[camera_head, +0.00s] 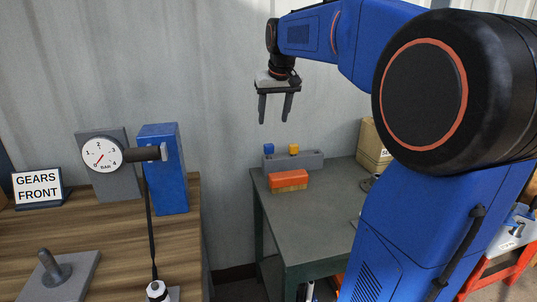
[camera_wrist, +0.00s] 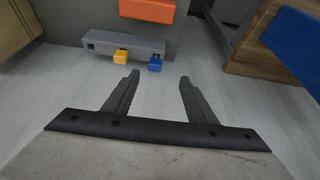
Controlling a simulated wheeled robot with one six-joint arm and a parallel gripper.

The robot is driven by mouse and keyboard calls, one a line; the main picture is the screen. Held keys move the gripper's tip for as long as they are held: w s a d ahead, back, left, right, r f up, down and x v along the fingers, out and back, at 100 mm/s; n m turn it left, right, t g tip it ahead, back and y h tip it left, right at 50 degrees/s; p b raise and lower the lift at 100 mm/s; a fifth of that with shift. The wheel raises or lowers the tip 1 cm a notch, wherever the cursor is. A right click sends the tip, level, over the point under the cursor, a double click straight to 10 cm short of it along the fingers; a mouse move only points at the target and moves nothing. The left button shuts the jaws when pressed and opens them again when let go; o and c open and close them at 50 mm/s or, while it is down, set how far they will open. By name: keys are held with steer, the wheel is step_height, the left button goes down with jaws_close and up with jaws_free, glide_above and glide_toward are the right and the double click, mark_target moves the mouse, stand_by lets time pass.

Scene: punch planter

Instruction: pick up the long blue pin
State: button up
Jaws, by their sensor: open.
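A blue pin (camera_head: 269,149) stands in a grey holder block (camera_head: 310,161) at the far edge of the green-grey table. Only its square blue head shows, so its length is hidden. A yellow-headed pin (camera_head: 293,149) stands beside it, to the right. In the wrist view the blue head (camera_wrist: 155,64) and yellow head (camera_wrist: 121,56) stick out from the holder (camera_wrist: 100,42). My gripper (camera_head: 274,121) is open and empty, pointing down, above the holder and apart from it. In the wrist view its fingertips (camera_wrist: 159,78) appear on either side of a gap below the blue head.
An orange block (camera_head: 288,180) lies just in front of the holder on the table (camera_head: 315,220). A cardboard box (camera_head: 374,146) stands to the right. A wooden bench (camera_head: 205,235) at left bears a gauge (camera_head: 102,155) and a blue block (camera_head: 165,185). A corrugated wall is behind.

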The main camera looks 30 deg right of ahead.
steer(key=w+d, duration=0.2)
glide_toward(269, 145)
steer(key=x, duration=0.4)
steer(key=shift+d+f, duration=0.15)
steer(key=shift+f, duration=0.25)
steer(key=shift+w+x, duration=0.1)
steer(key=shift+x, duration=1.35)
steer(key=shift+w+x, duration=0.15)
steer(key=shift+x, duration=1.3)
steer(key=shift+r, duration=0.15)
steer(key=c, duration=1.2)
